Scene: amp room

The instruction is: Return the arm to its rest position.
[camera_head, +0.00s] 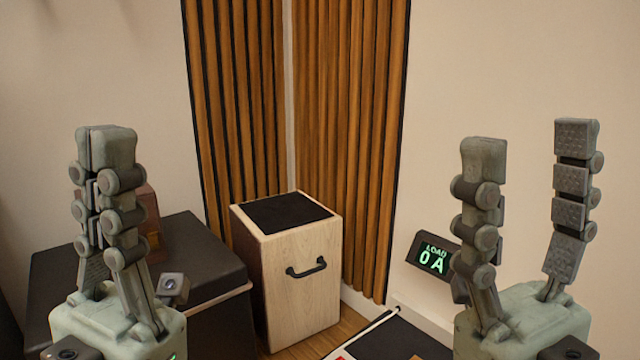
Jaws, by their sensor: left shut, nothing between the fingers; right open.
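My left gripper (106,135) stands upright at the left of the head view, its fingers pressed together with nothing between them. It is in front of a dark case. My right gripper (530,140) stands upright at the right, its two fingers spread wide apart and empty. Neither gripper touches anything that I can see. The arm links below both grippers are mostly out of the picture.
A wooden box (303,290) with a black top and handle stands in the corner. A black case (205,255) is at left, with a brown object (146,212) partly hidden behind my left gripper. Slatted panels (345,130) line the corner.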

